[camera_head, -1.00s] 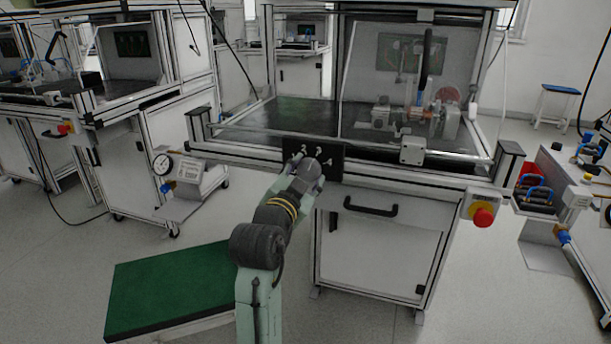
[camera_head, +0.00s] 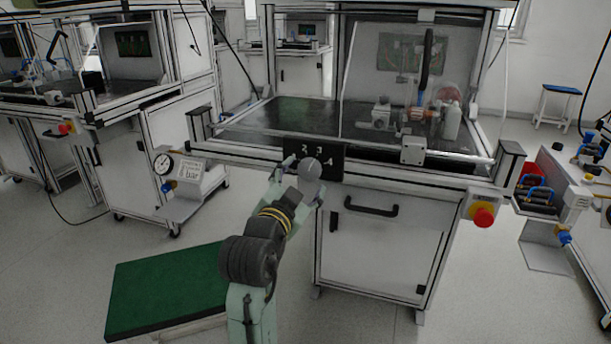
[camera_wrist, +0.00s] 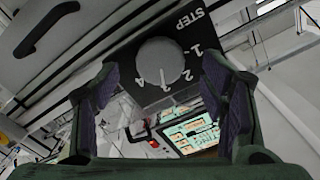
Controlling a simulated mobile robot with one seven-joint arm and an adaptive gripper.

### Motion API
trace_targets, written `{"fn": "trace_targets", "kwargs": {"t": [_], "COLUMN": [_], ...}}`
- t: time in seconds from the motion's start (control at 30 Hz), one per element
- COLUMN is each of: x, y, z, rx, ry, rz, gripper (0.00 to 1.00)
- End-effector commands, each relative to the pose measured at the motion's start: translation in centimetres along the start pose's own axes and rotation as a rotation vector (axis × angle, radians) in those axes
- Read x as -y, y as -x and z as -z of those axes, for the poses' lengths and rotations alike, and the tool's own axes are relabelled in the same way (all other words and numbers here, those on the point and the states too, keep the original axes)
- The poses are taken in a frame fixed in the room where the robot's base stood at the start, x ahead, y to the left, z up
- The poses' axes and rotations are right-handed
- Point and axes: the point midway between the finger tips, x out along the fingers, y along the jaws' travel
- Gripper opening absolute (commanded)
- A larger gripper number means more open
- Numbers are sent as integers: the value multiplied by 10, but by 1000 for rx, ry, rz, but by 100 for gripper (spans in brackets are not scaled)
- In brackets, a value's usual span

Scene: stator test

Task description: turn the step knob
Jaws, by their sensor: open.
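The step knob (camera_wrist: 160,62) is a grey round dial on a black panel with white numerals 1 to 4 and the word STEP. In the head view the knob (camera_head: 309,169) shows at the front of the middle bench, on the black panel (camera_head: 331,168). A short mark on the dial points toward the 3 and 4 side; exactly which numeral I cannot tell. My gripper (camera_wrist: 160,82) is open and empty, with one dark-padded finger on each side of the knob in the wrist view. It faces the panel, and contact with the knob does not show.
A black drawer handle (camera_head: 371,208) lies right of the panel below the bench top. A red emergency button (camera_head: 484,216) is at the bench's right corner. A gauge box (camera_head: 190,176) stands to the left. A green-topped platform (camera_head: 165,287) is beside my arm.

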Motion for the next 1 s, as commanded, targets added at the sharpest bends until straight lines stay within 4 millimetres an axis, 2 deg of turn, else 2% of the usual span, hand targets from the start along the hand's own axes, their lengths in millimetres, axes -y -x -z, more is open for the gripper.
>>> {"fn": "trace_targets", "kwargs": {"t": [0.03,0.2,0.4,0.57,0.9,0.97,1.0], "x": [1,1,1,0,0,10,23], "y": [12,49,78,87,88,90,93], "z": [-1,-1,-1,0,0,1,2], "rx": [2,2,2,1,1,-2,-8], "ry": [0,0,0,0,0,5,12], "rz": [5,5,2,1,1,32,73], "gripper": [66,66,66,66,66,66,66]}}
